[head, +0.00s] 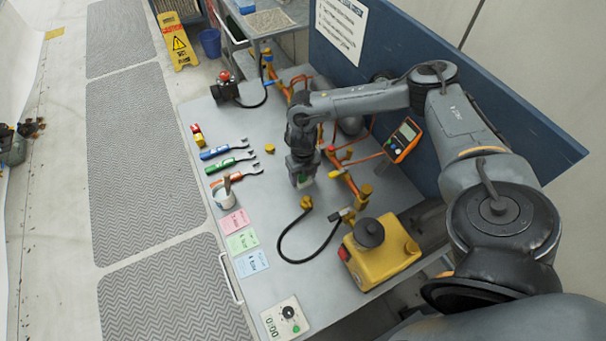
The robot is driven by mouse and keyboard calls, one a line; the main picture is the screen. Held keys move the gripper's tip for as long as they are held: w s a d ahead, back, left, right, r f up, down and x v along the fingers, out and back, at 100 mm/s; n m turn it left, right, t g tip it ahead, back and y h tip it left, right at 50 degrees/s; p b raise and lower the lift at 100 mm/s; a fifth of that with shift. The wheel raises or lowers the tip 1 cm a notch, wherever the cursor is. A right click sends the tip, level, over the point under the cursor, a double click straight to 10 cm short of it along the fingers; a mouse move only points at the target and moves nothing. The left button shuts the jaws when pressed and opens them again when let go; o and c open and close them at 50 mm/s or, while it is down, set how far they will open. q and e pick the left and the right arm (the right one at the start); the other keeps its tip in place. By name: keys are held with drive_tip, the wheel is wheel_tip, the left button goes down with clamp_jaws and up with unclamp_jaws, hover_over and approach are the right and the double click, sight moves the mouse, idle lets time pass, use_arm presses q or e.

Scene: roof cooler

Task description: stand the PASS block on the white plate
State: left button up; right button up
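My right gripper (302,181) points down over the middle of the grey bench (215,120), left of the copper pipes. I can read no PASS lettering and cannot clearly make out the white plate; the gripper and arm cover part of the bench. My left gripper cannot be made out.
A yellow pump (385,262), a black hose (290,259), an orange meter (404,139) and a dial panel (272,322) also stand around. Bench between cards and hose is clear.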

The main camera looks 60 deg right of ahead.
drive_tip(key=shift+r, duration=0.2)
wheel_tip(320, 180, up, 12)
drive_tip(key=p, duration=0.2)
drive_tip(key=shift+p, duration=0.35)
idle(0.3)
